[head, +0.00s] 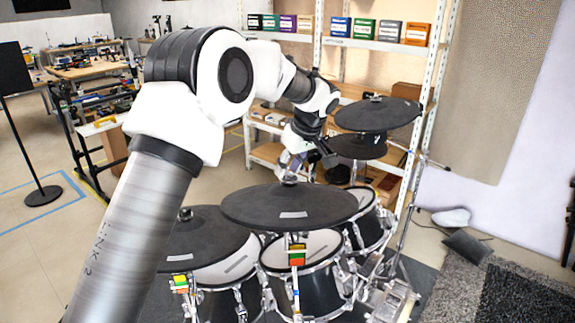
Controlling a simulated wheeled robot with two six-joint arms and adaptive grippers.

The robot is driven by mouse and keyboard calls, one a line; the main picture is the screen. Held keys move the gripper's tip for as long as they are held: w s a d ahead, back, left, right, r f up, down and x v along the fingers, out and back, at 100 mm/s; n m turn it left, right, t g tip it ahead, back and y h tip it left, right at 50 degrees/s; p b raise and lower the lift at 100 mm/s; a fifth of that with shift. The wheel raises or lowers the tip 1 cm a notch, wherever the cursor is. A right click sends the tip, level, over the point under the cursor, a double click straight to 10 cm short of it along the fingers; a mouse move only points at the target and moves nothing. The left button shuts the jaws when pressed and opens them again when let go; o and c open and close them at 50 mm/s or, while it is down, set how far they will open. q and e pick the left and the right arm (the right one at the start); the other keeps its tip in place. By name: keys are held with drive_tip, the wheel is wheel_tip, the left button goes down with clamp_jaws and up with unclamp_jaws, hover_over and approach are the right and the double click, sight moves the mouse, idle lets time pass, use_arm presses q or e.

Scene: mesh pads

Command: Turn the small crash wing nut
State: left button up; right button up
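An electronic drum kit with several dark cymbal pads stands in front of me. The middle cymbal pad (255,208) has a small wing nut (289,181) at its centre. The left cymbal pad (200,240) has a knob on top (185,214), and the upper right pad (375,115) has one too (376,98). I cannot tell by label which pad is the small crash. My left gripper (291,170) points down just above the middle pad's wing nut. Its fingers are small and blurred, so contact and opening cannot be told. My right gripper is not in view.
Drum pads (302,250) with chrome rims stand under the cymbals. Another dark pad (357,147) sits below the upper right one. A metal shelf (375,43) with boxes is behind the kit. A workbench (90,67) is at the left. My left arm covers much of the middle.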

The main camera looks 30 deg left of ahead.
use_arm(q)
drive_tip(key=shift+s+d+r, duration=0.35)
drive_tip(key=shift+s, duration=0.15)
clamp_jaws()
drive_tip(key=shift+w+d, duration=0.1)
drive_tip(key=shift+f+m, duration=0.1)
drive_tip(key=shift+m, duration=0.3)
